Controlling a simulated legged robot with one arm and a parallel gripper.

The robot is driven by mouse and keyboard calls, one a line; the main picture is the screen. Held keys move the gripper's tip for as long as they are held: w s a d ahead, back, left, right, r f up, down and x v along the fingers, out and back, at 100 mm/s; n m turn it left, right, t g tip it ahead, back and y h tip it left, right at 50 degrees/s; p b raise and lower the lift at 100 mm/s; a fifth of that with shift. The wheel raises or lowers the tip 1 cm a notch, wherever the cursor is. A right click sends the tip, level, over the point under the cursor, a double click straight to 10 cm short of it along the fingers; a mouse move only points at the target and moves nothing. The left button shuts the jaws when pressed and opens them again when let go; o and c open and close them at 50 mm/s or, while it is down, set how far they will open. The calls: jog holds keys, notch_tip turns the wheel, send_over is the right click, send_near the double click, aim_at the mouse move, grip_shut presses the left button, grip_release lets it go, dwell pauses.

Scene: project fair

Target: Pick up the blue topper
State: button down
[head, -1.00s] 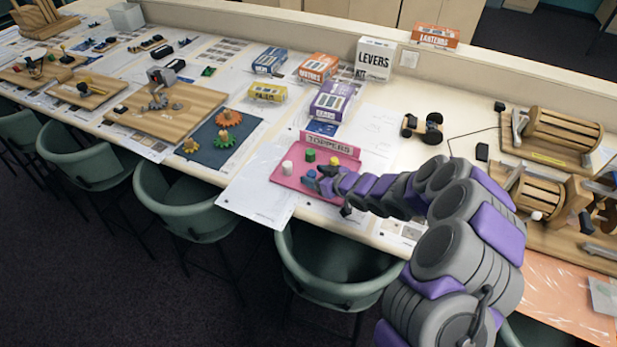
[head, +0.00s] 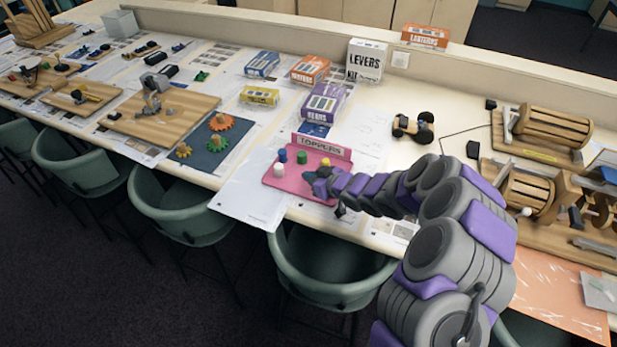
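The blue topper (head: 282,156) is at the back left of the pink toppers tray (head: 290,186), behind the white topper (head: 279,169) and left of the green topper (head: 301,157). The yellow topper (head: 325,162) is farther right. My gripper (head: 308,176) reaches in from the right, low over the tray's front middle. It is to the right of the blue topper and appears apart from it. My gripper's fingers are small and dark here, so their opening cannot be made out.
A pink upright sign (head: 325,146) stands along the tray's back edge. A purple box (head: 322,103) and a white levers box (head: 365,61) stand behind it. A blue mat (head: 211,154) with gears lies to the left. A green chair (head: 333,270) stands in front of the table.

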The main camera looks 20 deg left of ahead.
jog(key=shift+a+r, duration=0.25)
jog(key=shift+r, duration=0.5)
jog(key=shift+s+a+r+p, duration=0.1)
jog(key=shift+a+r+p, duration=0.05)
jog(key=shift+r+p, duration=0.7)
jog(key=s+d, duration=0.2)
jog(key=d, duration=0.1)
jog(key=s+d+r, duration=0.1)
jog(key=s+d, duration=0.1)
jog(key=d, duration=0.2)
jog(key=s+d+p, duration=0.1)
jog(key=s+d, duration=0.2)
jog(key=d, duration=0.1)
jog(key=shift+s+r, duration=0.1)
jog(key=shift+r, duration=0.05)
jog(key=shift+s+d+r, duration=0.1)
jog(key=shift+s+d, duration=0.6)
jog(key=shift+s, duration=0.05)
jog(key=shift+s+d, duration=0.15)
jog(key=shift+d, duration=0.4)
jog(key=c, duration=1.8)
grip_release()
jog(key=o, duration=0.4)
jog(key=shift+a, duration=0.2)
jog(key=o, duration=1)
jog(key=shift+d, duration=0.1)
